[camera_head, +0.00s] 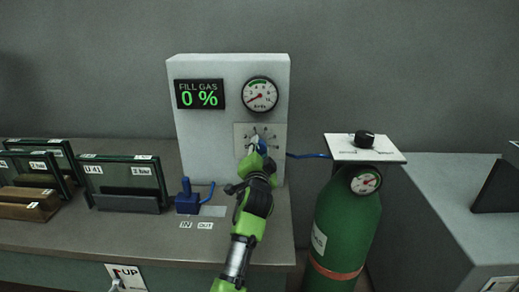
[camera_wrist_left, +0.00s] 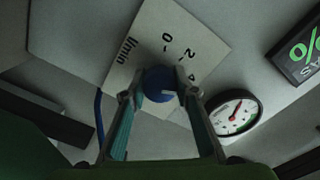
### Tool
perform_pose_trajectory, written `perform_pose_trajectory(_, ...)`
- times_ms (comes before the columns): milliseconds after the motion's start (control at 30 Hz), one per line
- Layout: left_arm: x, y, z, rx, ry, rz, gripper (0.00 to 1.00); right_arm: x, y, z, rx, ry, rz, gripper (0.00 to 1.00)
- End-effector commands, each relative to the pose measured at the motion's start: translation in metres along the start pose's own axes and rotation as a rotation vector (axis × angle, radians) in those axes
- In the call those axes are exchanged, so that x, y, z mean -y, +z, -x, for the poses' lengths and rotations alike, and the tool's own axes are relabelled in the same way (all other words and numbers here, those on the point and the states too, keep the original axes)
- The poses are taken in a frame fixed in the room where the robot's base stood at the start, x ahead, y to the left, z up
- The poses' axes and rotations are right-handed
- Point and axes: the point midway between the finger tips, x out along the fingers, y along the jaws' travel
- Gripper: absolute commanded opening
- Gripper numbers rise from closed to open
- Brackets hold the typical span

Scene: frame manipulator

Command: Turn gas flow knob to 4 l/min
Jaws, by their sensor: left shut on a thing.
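The gas flow knob is blue and shows in the left wrist view (camera_wrist_left: 159,84) between my left gripper's fingers. It has a pale pointer line. The dial plate (camera_wrist_left: 150,45) behind it carries the marks 0 and 2, a partly hidden further mark, and l/min. In the head view the dial plate (camera_head: 272,131) is on the front of the white fill-gas box (camera_head: 220,140), and my left gripper (camera_head: 259,150) covers most of the knob. My left gripper is shut on the knob. My right gripper is not in view.
The box has a display (camera_head: 200,94) reading FILL GAS 0 % and a round gauge (camera_head: 260,95). A green gas cylinder (camera_head: 340,230) with a black knob (camera_head: 364,139) stands to the right. Several framed panels (camera_head: 125,178) and a blue fitting (camera_head: 187,200) are on the bench to the left.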

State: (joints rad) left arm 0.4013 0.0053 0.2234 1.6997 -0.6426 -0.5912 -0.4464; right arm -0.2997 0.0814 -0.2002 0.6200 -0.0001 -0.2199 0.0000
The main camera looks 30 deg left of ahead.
Motion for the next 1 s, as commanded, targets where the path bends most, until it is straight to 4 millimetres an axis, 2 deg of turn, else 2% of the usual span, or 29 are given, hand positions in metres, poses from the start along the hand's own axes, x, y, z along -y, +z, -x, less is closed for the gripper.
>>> perform_pose_trajectory(233,-0.001,0.001,0.000,0.001,0.002,0.000,0.06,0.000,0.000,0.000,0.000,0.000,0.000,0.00)
perform_pose_trajectory(267,-0.001,0.001,0.000,0.001,0.002,0.000,0.30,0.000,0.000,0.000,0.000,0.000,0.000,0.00)
perform_pose_trajectory(300,-0.001,0.001,0.000,0.001,0.002,0.000,0.40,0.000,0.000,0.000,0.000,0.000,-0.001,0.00)
perform_pose_trajectory(333,-0.001,0.000,0.000,0.001,0.002,0.000,0.45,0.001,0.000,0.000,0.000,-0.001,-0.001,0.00)
perform_pose_trajectory(733,-0.001,0.000,0.003,0.000,0.001,-0.001,0.45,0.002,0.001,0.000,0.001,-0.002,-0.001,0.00)
perform_pose_trajectory(867,-0.001,0.000,0.017,-0.001,0.001,0.000,0.45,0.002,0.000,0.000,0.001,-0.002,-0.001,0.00)
perform_pose_trajectory(1000,-0.002,0.000,0.043,0.000,0.002,0.000,0.45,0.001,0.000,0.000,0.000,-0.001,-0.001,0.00)
